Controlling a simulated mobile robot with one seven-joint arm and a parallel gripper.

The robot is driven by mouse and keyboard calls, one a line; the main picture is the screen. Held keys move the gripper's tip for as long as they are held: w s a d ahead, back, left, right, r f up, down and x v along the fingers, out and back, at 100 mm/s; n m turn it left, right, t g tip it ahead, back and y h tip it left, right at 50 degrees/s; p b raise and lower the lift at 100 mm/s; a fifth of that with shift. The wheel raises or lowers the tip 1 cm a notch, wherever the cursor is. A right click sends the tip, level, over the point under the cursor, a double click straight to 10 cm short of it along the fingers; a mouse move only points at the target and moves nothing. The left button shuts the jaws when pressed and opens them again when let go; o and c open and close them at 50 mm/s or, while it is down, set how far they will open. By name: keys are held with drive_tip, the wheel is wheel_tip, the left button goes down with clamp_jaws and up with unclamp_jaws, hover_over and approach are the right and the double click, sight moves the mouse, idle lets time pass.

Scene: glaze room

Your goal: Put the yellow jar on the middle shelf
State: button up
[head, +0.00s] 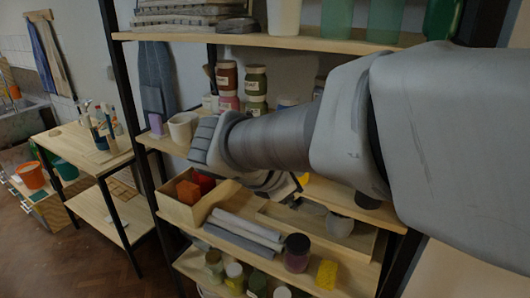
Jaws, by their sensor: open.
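No whole yellow jar can be made out in the head view. A small yellow patch (304,180) shows under my arm, and I cannot tell whether it is part of the jar. My arm reaches in from the right across the shelf unit and hides much of it. My gripper (274,186) shows only in part below the arm, open, close to the left of the yellow patch. I see nothing held in it. The shelf board (156,141) behind my arm bears a white mug (183,127) and several labelled jars, one with a green body (256,82).
A lower board bears a wooden box (181,212) with red blocks, folded grey cloths (243,232) and a tray with a grey bowl (339,224). Below are a dark-lidded jar (296,252) and a yellow sponge-like block (326,274). A wooden side table (75,142) stands left.

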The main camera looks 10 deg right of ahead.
drive_tip(key=s+d+f+m+y, duration=0.1)
drive_tip(key=s+f+m+y, duration=0.2)
drive_tip(key=s+m+y, duration=0.5)
drive_tip(key=s+m, duration=0.5)
drive_tip(key=m, duration=0.7)
drive_tip(key=shift+s+d+f, duration=0.15)
drive_tip(key=shift+s+d, duration=0.1)
drive_tip(key=shift+s, duration=0.1)
